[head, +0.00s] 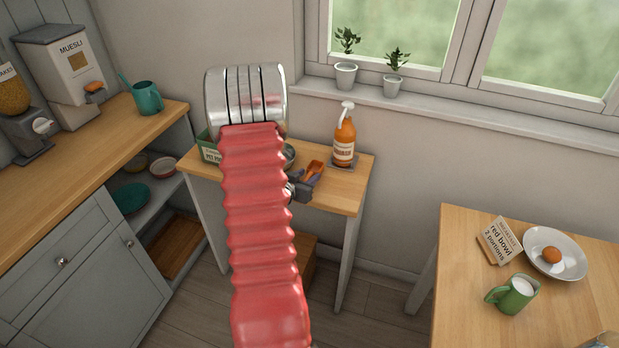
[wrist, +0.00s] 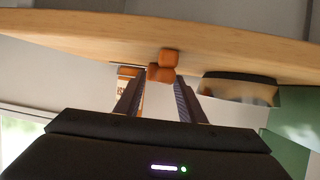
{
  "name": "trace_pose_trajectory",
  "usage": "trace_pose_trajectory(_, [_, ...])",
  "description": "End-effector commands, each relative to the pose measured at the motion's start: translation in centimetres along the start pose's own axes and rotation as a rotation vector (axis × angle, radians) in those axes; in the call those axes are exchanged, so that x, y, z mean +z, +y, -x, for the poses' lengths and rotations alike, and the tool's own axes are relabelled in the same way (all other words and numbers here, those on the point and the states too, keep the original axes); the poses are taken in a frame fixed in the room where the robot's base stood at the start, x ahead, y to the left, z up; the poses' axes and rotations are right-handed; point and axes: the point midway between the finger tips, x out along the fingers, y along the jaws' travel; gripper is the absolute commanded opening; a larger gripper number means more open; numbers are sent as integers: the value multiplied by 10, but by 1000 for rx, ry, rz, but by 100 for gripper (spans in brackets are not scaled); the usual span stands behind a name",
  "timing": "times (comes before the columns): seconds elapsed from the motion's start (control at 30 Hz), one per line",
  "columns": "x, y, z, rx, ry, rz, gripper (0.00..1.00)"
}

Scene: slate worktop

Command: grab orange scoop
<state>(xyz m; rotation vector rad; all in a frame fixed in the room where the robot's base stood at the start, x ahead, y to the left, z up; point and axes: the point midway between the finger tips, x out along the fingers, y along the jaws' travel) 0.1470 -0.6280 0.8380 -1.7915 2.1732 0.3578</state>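In the wrist view the scoop (wrist: 163,68) shows as rounded orange pieces just beyond and between the fingertips. I cannot tell whether either finger touches the scoop. My red arm hides the left part of the table in the head view.
An orange spray bottle (head: 344,140) stands behind the scoop at the right. A counter (head: 60,170) is at far left; another table (head: 465,270) is at right.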

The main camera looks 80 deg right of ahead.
Motion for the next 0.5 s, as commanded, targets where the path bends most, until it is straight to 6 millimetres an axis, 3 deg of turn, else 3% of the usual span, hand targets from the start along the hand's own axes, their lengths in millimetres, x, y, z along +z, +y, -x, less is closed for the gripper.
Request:
trace_pose_trajectory(0.4, [0,0,0,0,0,0,36])
trace_pose_trajectory(0.5, [0,0,0,0,0,0,29])
